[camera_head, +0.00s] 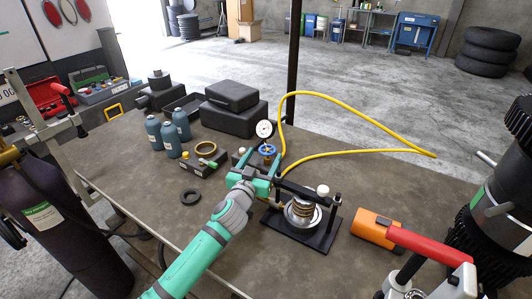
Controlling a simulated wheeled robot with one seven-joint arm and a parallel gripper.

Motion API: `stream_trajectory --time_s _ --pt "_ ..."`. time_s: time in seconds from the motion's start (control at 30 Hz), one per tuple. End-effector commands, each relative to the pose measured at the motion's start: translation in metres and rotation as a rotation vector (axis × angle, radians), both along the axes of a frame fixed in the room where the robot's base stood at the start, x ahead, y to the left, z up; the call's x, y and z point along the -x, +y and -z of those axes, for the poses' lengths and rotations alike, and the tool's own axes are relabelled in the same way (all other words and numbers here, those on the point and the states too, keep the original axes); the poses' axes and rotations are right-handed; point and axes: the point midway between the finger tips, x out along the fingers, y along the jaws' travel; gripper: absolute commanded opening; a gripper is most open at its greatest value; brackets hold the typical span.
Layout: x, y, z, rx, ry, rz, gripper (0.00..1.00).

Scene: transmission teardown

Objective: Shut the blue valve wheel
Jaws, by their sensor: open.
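The blue valve wheel (267,149) sits near the middle of the workbench, just below a round white-faced gauge (264,129). A brass-coloured part shows under the wheel. My green gripper (264,157) reaches in from the front, with its fingers spread and pointing towards the wheel. One finger appears on the left of the wheel and the other on the right. The gap between each finger and the wheel is too small to judge, so I cannot tell whether they touch. My gripper hides the lower part of the valve.
A yellow hose (350,104) loops to the right. A black press stand with a coil spring (303,207) stands close to my gripper's right. An orange tool (374,228) lies right.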

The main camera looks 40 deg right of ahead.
Motion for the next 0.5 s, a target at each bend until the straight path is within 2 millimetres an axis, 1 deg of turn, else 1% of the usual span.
stream_trajectory --time_s 0.03,0.23,0.5 --pt "-0.003 -0.007 0.0 -0.001 -0.001 0.003 0.69" --pt "-0.015 -0.023 0.0 -0.001 -0.001 0.002 0.69" --pt "-0.019 -0.028 0.0 0.001 0.0 0.001 0.69"
